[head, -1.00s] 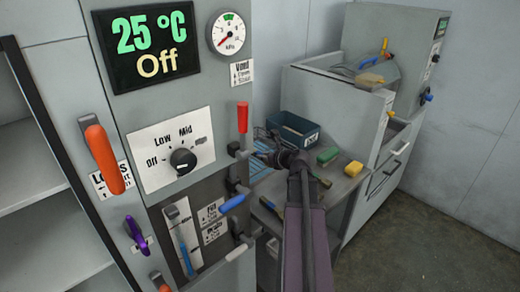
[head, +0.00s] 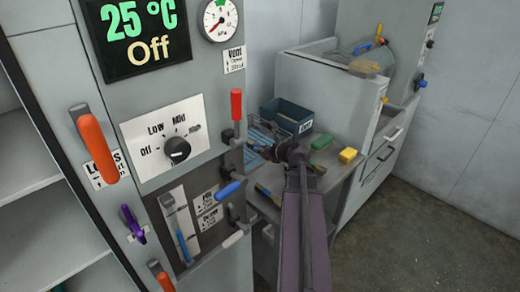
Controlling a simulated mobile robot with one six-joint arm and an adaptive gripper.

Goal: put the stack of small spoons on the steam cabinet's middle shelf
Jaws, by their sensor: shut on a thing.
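The steam cabinet (head: 112,200) stands at the left, with a display reading 25 °C and Off. Open shelves (head: 25,160) show at its left; the parts of them in view are bare, and I cannot tell which is the middle one. My arm reaches from the bottom of the view to the workbench. My gripper (head: 258,149) is at its far end, low over the bench and just right of the cabinet's front. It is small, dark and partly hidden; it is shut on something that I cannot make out. I cannot pick out the stack of small spoons.
Handles, including an orange one (head: 97,148), stick out from the cabinet front. Floor (head: 420,240) at the right is clear.

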